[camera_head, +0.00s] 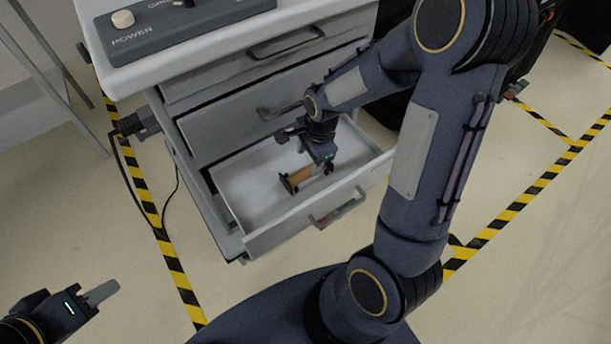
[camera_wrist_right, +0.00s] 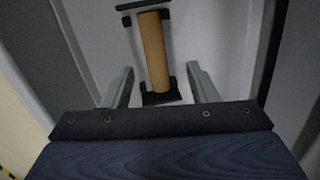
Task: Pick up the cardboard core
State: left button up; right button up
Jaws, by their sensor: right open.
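The cardboard core (camera_head: 299,176) is a brown tube with dark pieces at its ends, lying inside the open bottom drawer (camera_head: 240,180) of the cart. In the right wrist view the cardboard core (camera_wrist_right: 154,50) runs away from me, centred between my fingers and a little beyond them. My right gripper (camera_head: 308,160) reaches down into the drawer above the core. In the right wrist view its two fingers (camera_wrist_right: 160,88) are apart and empty. My left gripper (camera_head: 102,292) is at the lower left, away from the cart, seen from the side; its opening is unclear.
The cart (camera_head: 240,90) has closed drawers above the open one, with bar handles (camera_head: 285,42). A grey power box (camera_head: 185,25) sits on its top. A plug and cable (camera_head: 135,124) hang at its left side. Striped tape marks the floor.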

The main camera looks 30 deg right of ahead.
aim_at(306, 170)
jog(key=f, duration=0.1)
jog(key=f+b, duration=0.1)
jog(key=f, duration=0.1)
jog(key=f+b, duration=0.1)
jog(key=f, duration=0.1)
jog(key=shift+a+f, duration=0.15)
jog(key=shift+a, duration=0.1)
jog(key=shift+c, duration=0.3)
jog(key=c, duration=1)
jog(key=shift+w, duration=0.1)
